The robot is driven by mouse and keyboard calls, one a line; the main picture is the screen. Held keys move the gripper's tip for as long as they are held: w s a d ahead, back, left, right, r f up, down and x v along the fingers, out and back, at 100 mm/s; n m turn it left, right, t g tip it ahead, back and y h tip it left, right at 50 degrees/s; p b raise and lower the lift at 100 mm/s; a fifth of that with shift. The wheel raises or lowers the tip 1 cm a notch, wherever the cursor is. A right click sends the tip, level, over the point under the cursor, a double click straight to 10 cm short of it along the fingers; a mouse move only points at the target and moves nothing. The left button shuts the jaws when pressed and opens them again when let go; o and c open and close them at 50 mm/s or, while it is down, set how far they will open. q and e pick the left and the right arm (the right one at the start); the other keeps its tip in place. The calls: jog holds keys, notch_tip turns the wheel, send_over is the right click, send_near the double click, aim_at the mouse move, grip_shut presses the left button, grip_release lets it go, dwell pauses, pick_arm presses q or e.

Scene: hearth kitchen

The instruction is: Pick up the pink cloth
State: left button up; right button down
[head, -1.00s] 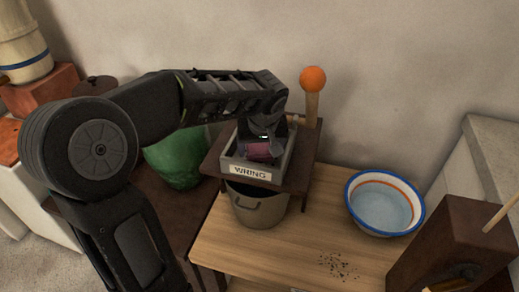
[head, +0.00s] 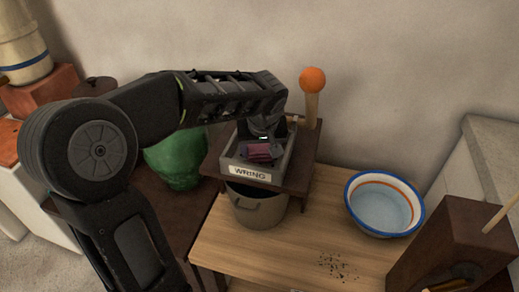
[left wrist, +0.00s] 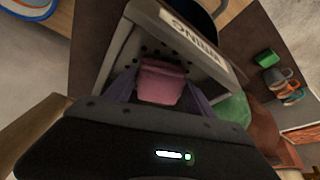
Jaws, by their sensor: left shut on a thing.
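The pink cloth (head: 259,152) is a small folded bundle inside the grey tray (head: 236,170) labelled "WRING". My left gripper (head: 266,147) reaches down into the tray and is shut on the cloth. In the left wrist view the cloth (left wrist: 161,83) sits between the two fingers, with the tray's perforated floor behind it. I cannot tell whether the cloth still touches the tray floor. My right gripper is not in view.
The tray sits on a dark stand above a metal bucket (head: 256,208). An orange-knobbed post (head: 312,82) rises behind it. A blue-rimmed basin (head: 382,205) of water and a dark wooden box (head: 450,245) stand to the right. A green object (head: 178,160) is at left.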

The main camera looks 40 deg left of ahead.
pick_arm(q)
jog(key=shift+r, duration=0.15)
jog(key=shift+r, duration=0.55)
jog(key=shift+s+d+f+t+y+b, duration=0.2)
jog(key=shift+t+y+b, duration=0.1)
jog(key=shift+b, duration=0.15)
jog(key=t+y+b, duration=0.1)
jog(key=t+b, duration=0.1)
jog(key=b, duration=0.1)
jog(key=shift+s+d+y, duration=0.3)
jog(key=shift+s+y, duration=0.1)
notch_tip(320, 180, up, 6)
jog(key=s+d+r+p, duration=0.1)
jog(key=s+d+p, duration=0.1)
jog(key=s+d+r+g+h+p, duration=0.1)
jog(key=s+d+g+h, duration=0.1)
jog(key=s+d, duration=1.1)
jog(key=shift+s+g, duration=0.4)
jog(key=shift+s, duration=0.55)
